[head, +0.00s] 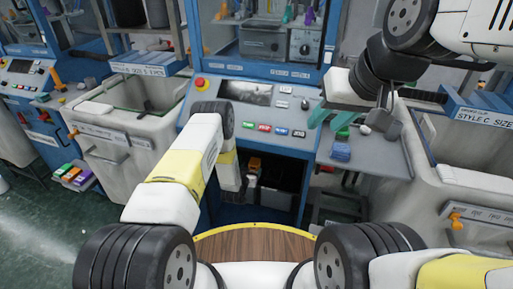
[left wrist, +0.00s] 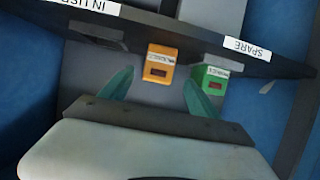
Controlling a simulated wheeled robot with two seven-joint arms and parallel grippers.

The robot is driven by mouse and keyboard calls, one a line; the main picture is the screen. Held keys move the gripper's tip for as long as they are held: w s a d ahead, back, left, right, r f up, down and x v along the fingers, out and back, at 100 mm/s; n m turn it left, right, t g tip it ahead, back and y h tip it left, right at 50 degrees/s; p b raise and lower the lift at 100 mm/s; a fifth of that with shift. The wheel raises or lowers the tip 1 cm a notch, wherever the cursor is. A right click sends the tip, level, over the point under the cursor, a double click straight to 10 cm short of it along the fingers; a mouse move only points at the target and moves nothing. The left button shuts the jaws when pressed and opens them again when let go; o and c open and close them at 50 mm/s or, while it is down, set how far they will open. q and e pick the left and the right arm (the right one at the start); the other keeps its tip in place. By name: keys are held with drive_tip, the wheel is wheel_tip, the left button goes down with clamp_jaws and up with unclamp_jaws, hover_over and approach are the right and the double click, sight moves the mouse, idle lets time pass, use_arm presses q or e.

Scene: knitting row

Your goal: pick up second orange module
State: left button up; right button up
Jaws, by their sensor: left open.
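An orange module (left wrist: 162,65) with a small dark window stands in a dark holder in the left wrist view, between and just beyond the fingertips of my open left gripper (left wrist: 157,90). Nothing is between its teal fingers. A green module (left wrist: 212,79) stands to its right, beyond the right finger. In the head view my left gripper (head: 232,178) reaches into the dark opening under the console, its fingertips hidden. An orange shape (head: 255,163) shows there beside it. My right gripper (head: 332,117) is over the right shelf, its teal fingers apart.
Labels reading "SPARE" (left wrist: 246,48) and apparently "IN USE" mark the holder's edge. A blue module (head: 341,151) lies on the grey shelf (head: 385,155) below my right gripper. Coloured modules (head: 72,175) sit in a tray at far left. The opening's sides leave little room around my left gripper.

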sight(255, 164)
use_arm(q)
drive_tip(key=x, duration=0.7)
drive_tip(key=shift+w+d, duration=0.15)
drive_tip(key=shift+d, duration=0.1)
clamp_jaws()
drive_tip(key=shift+r, duration=0.1)
